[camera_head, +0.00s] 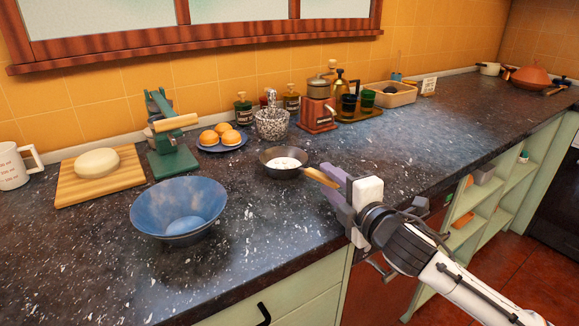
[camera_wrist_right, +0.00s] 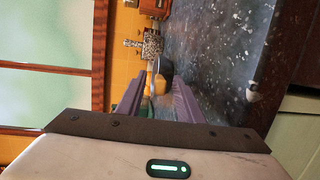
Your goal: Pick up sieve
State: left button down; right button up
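The sieve (camera_head: 277,169) is a dark round bowl with white powder in it, resting on the dark speckled counter. Its wooden handle (camera_head: 320,177) points right, towards my right gripper (camera_head: 334,184). That gripper is open, its purple fingers at the handle's end. In the right wrist view the sieve (camera_wrist_right: 165,67) shows ahead, beyond the two parted fingers. The handle lies in line with the gap between them; I cannot tell whether they touch it. My left gripper is not in view.
A blue bowl (camera_head: 180,205) stands at the front left of the sieve. The counter (camera_head: 430,140) is clear to the right.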

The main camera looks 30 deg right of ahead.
jog(key=shift+w, duration=0.2)
grip_shut()
jog(key=shift+r, duration=0.1)
notch_tip(320, 180, up, 10)
jog(key=shift+p, duration=1.15)
jog(key=shift+s, duration=0.1)
dwell(0.9)
